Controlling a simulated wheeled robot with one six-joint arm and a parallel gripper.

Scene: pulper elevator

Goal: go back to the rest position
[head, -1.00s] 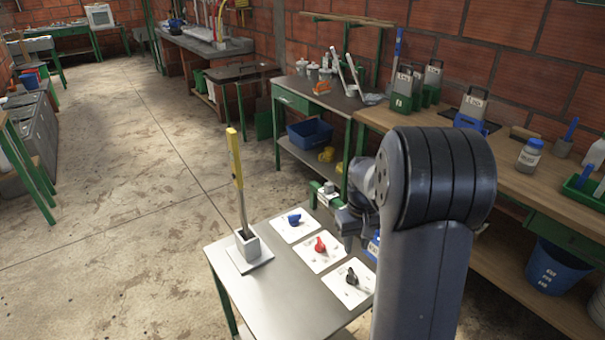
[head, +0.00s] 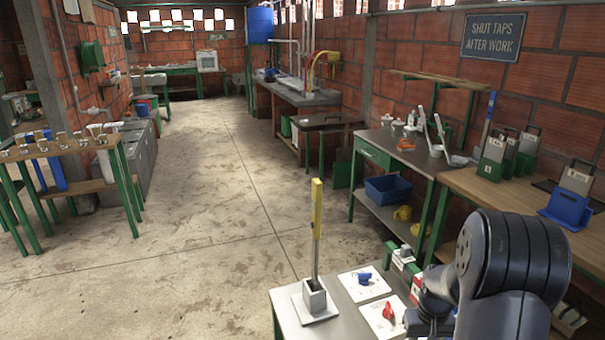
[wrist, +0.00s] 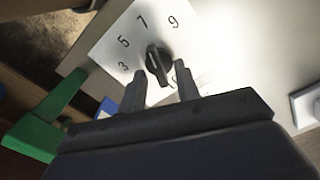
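My gripper (wrist: 160,82) is open in the wrist view, with its two fingers apart and nothing held between them. A black knob (wrist: 158,62) on a white numbered plate (wrist: 118,46) shows just beyond the fingertips, apparently clear of them. In the head view my arm fills the lower right and hides my gripper's fingers and the black knob. On the small metal table (head: 345,318) are a blue knob (head: 364,279) and a red knob (head: 389,313) on white plates.
A wooden bench (head: 525,202) with a blue-based device (head: 570,198) runs along the right wall. A metal-topped green table (head: 405,152) stands behind the small table. A rack (head: 60,150) is at the left. The concrete floor (head: 190,235) in the middle is clear.

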